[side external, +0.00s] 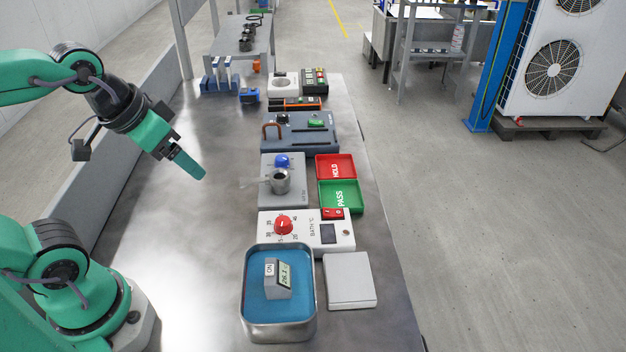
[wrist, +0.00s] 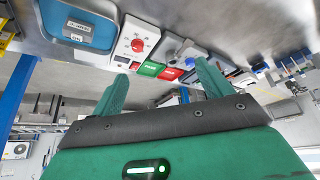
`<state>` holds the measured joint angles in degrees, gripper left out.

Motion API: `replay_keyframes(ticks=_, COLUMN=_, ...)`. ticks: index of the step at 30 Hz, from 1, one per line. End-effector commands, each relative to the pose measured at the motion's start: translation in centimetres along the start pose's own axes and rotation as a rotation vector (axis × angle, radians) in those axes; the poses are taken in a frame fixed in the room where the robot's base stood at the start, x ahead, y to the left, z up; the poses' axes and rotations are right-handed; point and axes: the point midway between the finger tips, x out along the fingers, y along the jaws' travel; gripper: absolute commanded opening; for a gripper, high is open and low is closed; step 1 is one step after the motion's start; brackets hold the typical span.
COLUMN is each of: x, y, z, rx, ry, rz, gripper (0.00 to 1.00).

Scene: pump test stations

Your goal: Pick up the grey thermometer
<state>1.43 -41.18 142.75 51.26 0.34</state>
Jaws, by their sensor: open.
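The grey thermometer (side external: 279,285) is a small box with a lit display and an ON label. It sits in a metal-walled bath (side external: 281,333) with a blue interior, at the near end of the bench. In the wrist view the thermometer (wrist: 82,32) shows at the upper left, inside the bath (wrist: 45,27). My gripper (side external: 190,168) is open and empty, raised above the bench, behind and to the left of the bath in the side view. Its two fingers (wrist: 160,72) also show in the wrist view, apart with nothing between them.
A white bath control box with a red knob (side external: 284,225) stands just behind the bath. A white lidded slab (side external: 350,280) lies to its right. Beyond are a red HOLD tray (side external: 336,167), a green PASS tray (side external: 340,196) and a metal cup (side external: 279,181). The bench left of these is clear.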

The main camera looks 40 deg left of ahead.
Motion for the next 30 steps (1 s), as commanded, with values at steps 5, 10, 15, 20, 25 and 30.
replay_keyframes(ticks=5, x=1.5, y=1.8, z=-0.6, rx=0.081, ry=-0.051, rz=0.033, gripper=0.78)
replay_keyframes(ticks=10, x=3.5, y=4.4, z=-1.1, rx=0.196, ry=-0.118, rz=0.073, gripper=0.78)
replay_keyframes(ticks=15, x=5.8, y=7.6, z=-1.2, rx=0.322, ry=-0.186, rz=0.11, gripper=0.78)
replay_keyframes(ticks=20, x=8.0, y=10.7, z=-0.7, rx=0.44, ry=-0.249, rz=0.141, gripper=0.78)
replay_keyframes(ticks=25, x=10.2, y=14.1, z=0.5, rx=0.567, ry=-0.314, rz=0.167, gripper=0.78)
replay_keyframes(ticks=30, x=12.0, y=16.8, z=1.9, rx=0.672, ry=-0.364, rz=0.185, gripper=0.78)
